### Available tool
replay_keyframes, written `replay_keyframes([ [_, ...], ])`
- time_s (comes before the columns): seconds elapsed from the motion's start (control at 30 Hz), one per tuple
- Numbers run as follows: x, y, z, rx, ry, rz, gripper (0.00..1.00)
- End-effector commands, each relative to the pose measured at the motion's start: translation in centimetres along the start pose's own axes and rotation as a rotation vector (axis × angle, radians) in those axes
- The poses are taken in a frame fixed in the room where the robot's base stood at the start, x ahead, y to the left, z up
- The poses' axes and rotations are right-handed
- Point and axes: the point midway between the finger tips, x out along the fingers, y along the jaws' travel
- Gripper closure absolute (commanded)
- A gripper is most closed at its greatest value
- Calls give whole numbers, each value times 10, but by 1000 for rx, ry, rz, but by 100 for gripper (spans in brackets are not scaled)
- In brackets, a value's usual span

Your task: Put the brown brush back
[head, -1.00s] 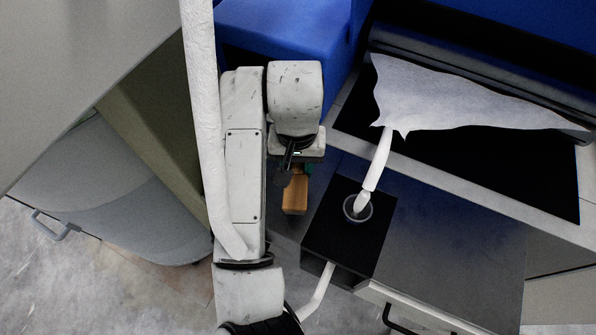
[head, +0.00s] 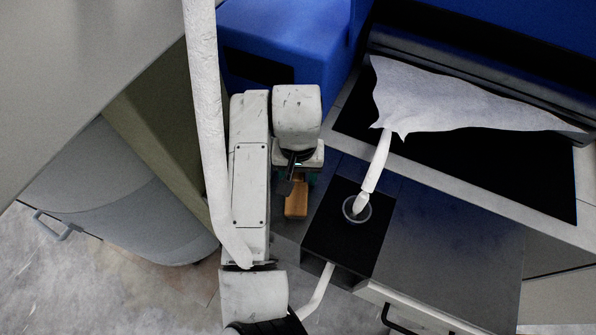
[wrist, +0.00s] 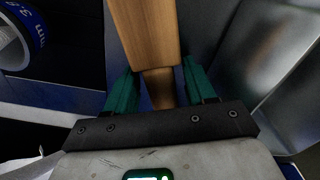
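The brown brush shows as a plain wooden block (head: 296,199) in the head view, below my gripper and left of a black box. In the wrist view its wood (wrist: 148,35) runs in from the top edge, with a narrower part (wrist: 159,85) between the green fingers. My gripper (wrist: 160,88) looks open around this narrower part, with a slim gap on the right finger's side. No bristles show, and the brush's far end is out of the wrist view. In the head view my gripper (head: 298,180) partly hides the brush's upper end.
A round ring-like holder (head: 349,209) sits on the black box (head: 330,238), with a white strand running into it from a pale fleece sheet (head: 450,98). A dark bench top (head: 450,240) lies clear at right. A blue housing (head: 270,40) stands behind.

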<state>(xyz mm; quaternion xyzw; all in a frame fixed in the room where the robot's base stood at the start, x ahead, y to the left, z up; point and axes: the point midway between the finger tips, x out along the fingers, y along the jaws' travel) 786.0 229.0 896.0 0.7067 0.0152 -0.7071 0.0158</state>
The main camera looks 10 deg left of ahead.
Motion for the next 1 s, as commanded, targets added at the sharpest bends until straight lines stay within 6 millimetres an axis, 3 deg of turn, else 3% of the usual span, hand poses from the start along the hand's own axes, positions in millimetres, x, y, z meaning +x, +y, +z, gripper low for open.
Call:
replay_keyframes([
  [0.43, -10, 0, 0, 0, 1, 0, 39],
  [0.57, -31, 0, -1, 1, 4, -1, 39],
  [0.83, -91, -2, -1, 0, 3, -5, 39],
  [1.0, -114, -1, 0, 1, 1, -4, 39],
])
